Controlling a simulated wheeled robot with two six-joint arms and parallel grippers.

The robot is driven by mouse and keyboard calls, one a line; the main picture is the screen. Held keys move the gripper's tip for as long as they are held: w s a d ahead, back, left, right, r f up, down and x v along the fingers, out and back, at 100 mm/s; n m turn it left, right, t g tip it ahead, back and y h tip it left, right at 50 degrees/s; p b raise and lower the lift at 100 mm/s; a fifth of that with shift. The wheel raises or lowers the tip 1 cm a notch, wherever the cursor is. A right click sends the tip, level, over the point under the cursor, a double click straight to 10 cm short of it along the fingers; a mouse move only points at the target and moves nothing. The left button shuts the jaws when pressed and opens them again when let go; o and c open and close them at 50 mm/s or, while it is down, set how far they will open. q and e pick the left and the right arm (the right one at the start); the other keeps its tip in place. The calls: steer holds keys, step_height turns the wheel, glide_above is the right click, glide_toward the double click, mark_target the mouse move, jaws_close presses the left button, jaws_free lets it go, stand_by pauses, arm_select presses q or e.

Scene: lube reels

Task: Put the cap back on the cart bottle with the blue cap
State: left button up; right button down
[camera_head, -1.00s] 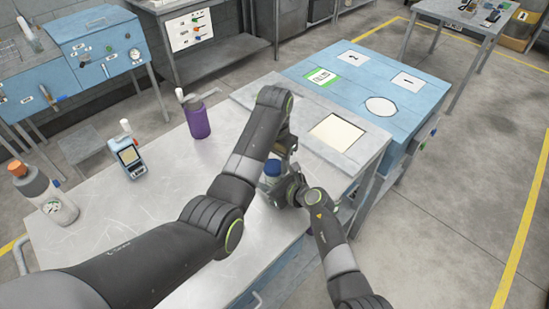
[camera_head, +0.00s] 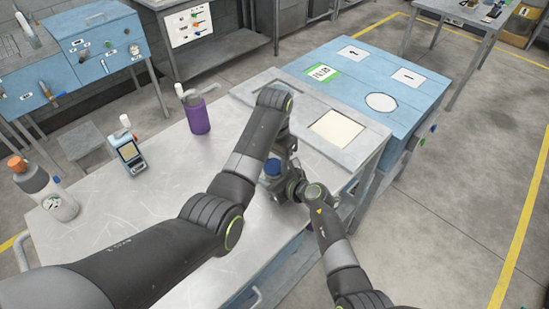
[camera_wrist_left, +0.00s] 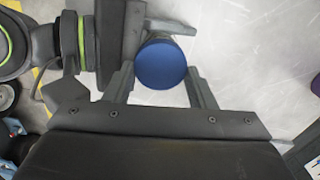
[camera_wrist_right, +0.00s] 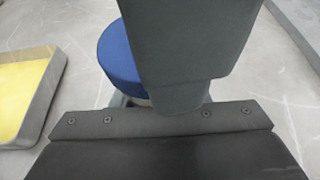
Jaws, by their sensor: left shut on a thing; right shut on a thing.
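The blue cap (camera_head: 272,167) is near the right end of the steel cart top. My left gripper (camera_wrist_left: 161,80) is shut on it, with a finger on each side of the cap in the left wrist view. My right gripper (camera_head: 282,190) is low beside the cap, shut on what looks like the bottle, mostly hidden by the arms. In the right wrist view the blue cap (camera_wrist_right: 119,60) shows left of a large grey part that blocks the middle. A pale patch shows just under the cap; I cannot tell whether the cap is seated.
A purple bottle (camera_head: 198,117), a small handheld device (camera_head: 128,152) and a grey bottle with an orange cap (camera_head: 45,190) stand on the cart top (camera_head: 130,220). A blue workbench (camera_head: 350,70) lies beyond. The cart's middle is clear.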

arm_select(q)
steer(key=shift+f, duration=0.5)
steer(key=o, duration=0.9)
steer(key=shift+s+f, duration=0.1)
steer(key=shift+s, duration=0.05)
steer(key=shift+o, duration=0.2)
steer(key=shift+d, duration=0.1)
steer(key=shift+s, duration=0.1)
steer(key=shift+d+r, duration=0.1)
steer(key=shift+r, duration=2.3)
